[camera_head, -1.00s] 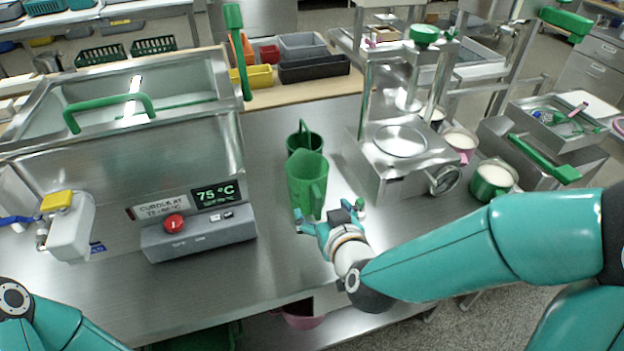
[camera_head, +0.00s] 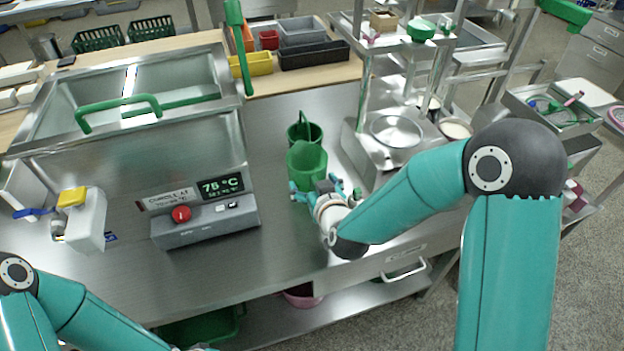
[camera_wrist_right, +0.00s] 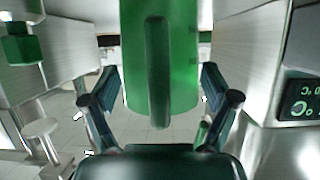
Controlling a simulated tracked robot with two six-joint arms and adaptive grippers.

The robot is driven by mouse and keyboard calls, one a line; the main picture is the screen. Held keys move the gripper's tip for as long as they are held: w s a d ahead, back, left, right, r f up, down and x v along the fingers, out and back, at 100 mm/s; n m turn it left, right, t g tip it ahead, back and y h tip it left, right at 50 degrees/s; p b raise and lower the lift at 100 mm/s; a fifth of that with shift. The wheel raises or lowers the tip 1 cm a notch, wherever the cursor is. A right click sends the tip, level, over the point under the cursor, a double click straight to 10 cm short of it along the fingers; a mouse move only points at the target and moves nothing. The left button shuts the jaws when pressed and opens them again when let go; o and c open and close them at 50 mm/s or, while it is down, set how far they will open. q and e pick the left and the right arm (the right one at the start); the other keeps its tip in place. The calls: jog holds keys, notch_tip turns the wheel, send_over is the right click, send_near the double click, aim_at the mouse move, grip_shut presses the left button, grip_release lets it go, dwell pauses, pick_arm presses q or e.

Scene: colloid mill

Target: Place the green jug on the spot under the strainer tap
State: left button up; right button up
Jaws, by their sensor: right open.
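The green jug (camera_head: 306,165) stands upright on the steel table, its handle towards my right gripper. My right gripper (camera_head: 325,190) is open at the near side of the jug. In the right wrist view, the jug (camera_wrist_right: 160,60) fills the upper middle, with its handle between the two spread fingers (camera_wrist_right: 160,115). A second green vessel with a raised handle (camera_head: 303,129) stands just behind the jug. I cannot tell which fitting is the strainer tap, and I cannot make out a marked spot. My left arm enters at the lower left, its gripper outside the picture.
A steel vat with a green bar (camera_head: 118,108) and a control box reading 75 °C (camera_head: 205,222) stand left. A steel machine with a round plate (camera_head: 396,132) stands close right of the jug. The front middle of the table is clear.

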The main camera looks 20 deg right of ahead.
grip_shut()
dwell(0.4)
jog(key=shift+r, duration=0.1)
